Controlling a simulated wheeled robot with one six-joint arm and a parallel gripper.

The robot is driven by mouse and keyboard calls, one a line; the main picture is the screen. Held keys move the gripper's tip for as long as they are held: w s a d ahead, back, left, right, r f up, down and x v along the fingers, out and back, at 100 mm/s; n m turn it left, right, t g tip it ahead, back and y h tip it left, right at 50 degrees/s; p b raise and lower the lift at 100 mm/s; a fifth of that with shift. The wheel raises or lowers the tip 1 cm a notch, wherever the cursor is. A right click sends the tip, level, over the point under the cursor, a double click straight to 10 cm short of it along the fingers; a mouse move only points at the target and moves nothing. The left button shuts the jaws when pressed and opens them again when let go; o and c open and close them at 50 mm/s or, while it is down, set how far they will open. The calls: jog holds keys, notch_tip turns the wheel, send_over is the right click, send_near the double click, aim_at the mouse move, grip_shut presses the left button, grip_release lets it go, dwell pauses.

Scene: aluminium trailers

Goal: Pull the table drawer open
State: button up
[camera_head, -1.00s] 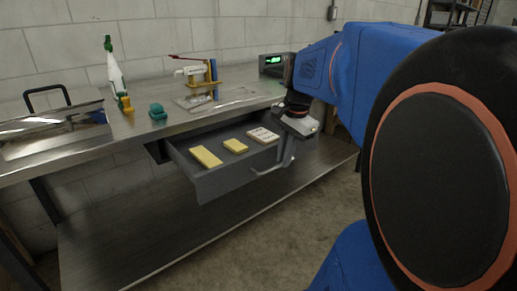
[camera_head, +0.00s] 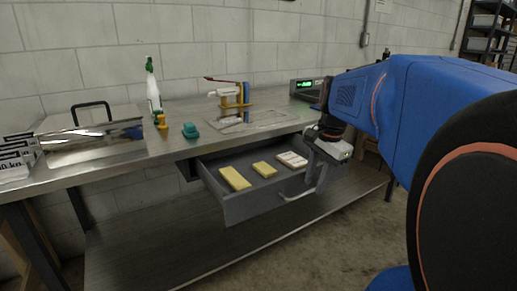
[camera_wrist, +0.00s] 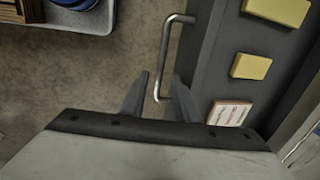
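The table drawer (camera_head: 262,199) is grey and stands part-way out from under the steel table (camera_head: 168,153). Its bar handle (camera_head: 300,195) is on the front face, and it also shows in the wrist view (camera_wrist: 165,52). My gripper (camera_head: 320,182) is at the right end of the handle. In the wrist view my gripper (camera_wrist: 160,84) has its two fingers apart, one on each side of the handle's near end, with gaps visible. A yellow block (camera_head: 235,178), a smaller yellow block (camera_head: 264,169) and a white labelled block (camera_head: 292,160) lie in the drawer.
On the tabletop stand a spray bottle (camera_head: 153,88), a teal item (camera_head: 190,130), a yellow-and-white device (camera_head: 232,95) and a display box (camera_head: 305,89). A lower shelf (camera_head: 150,250) runs beneath the drawer. The floor (camera_head: 345,225) in front is clear.

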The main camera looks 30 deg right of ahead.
jog(key=s+r, duration=0.3)
jog(key=r, duration=1.3)
jog(key=s+a+f+n+t, duration=0.1)
jog(key=s+a+f+n, duration=0.1)
jog(key=a+f+n, duration=0.6)
jog(key=s+a+f+n+t, duration=0.1)
jog(key=s+a+f+n, duration=0.2)
jog(key=a+f+n, duration=0.6)
notch_tip(320, 180, down, 8)
jog(key=shift+s+a+f+n+t, duration=0.15)
jog(key=shift+a+f+n+t, duration=0.15)
jog(key=shift+a, duration=0.55)
